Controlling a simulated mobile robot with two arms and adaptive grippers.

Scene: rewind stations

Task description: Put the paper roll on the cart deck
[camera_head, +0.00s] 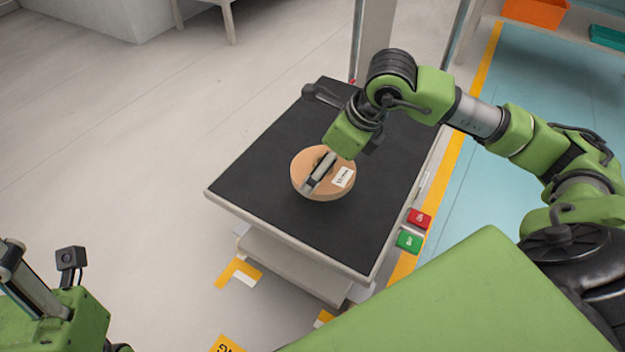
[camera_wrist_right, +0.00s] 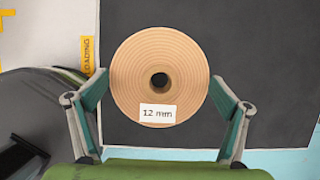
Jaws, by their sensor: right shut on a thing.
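The paper roll (camera_head: 344,184) is tan with a dark centre hole and a white label. It is over the black cart deck (camera_head: 262,190); I cannot tell for sure whether it touches the deck. In the right wrist view the roll (camera_wrist_right: 160,50) is seen from above, its label reading "12 mm", with the deck (camera_wrist_right: 270,50) behind it. My right gripper (camera_wrist_right: 160,98) has a finger on each side of the roll and is shut on it. In the head view my right gripper (camera_head: 318,174) partly covers the roll. My left arm shows at the lower left, its fingertips not clearly visible.
Red (camera_head: 419,219) and green (camera_head: 409,242) buttons sit at the cart's right edge. A dark handle-like part (camera_head: 322,95) is at the deck's far corner. Yellow tape marks the floor. An orange bin (camera_head: 535,12) and a teal bin (camera_head: 607,37) stand at the upper right.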

